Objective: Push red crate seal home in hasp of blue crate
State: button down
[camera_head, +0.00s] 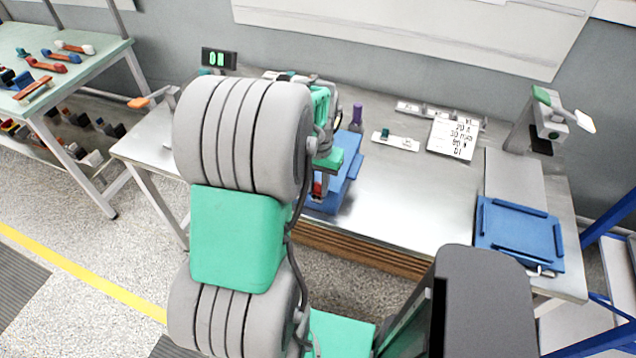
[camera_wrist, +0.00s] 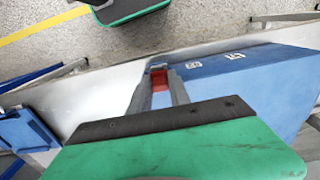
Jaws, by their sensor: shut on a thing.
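The blue crate (camera_head: 348,172) stands on the metal bench, partly hidden behind my arm in the head view. In the wrist view the blue crate (camera_wrist: 245,82) fills the right side, with white numbers on its face. My gripper (camera_wrist: 161,82) points at the crate's near side, its two grey fingers shut on the red crate seal (camera_wrist: 160,86). A small grey metal piece, seemingly the hasp (camera_wrist: 158,67), shows just beyond the seal. The seal looks close to it or touching; I cannot tell how deep it sits. The red seal also shows in the head view (camera_head: 317,188).
A blue lid or flat crate (camera_head: 518,236) lies at the bench's right end. A white card (camera_head: 453,138), a small tray (camera_head: 395,140) and a purple bottle (camera_head: 357,113) stand towards the back. The bench's middle (camera_head: 415,195) is clear.

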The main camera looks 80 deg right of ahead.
aim_at(318, 183)
jog(key=shift+f+b, duration=0.5)
jog(key=shift+f, duration=0.3)
jog(key=c, duration=1.1)
grip_release()
jog(key=shift+c, duration=0.2)
notch_tip(318, 183, up, 8)
jog(key=shift+f+b, duration=0.1)
jog(key=shift+b, duration=0.45)
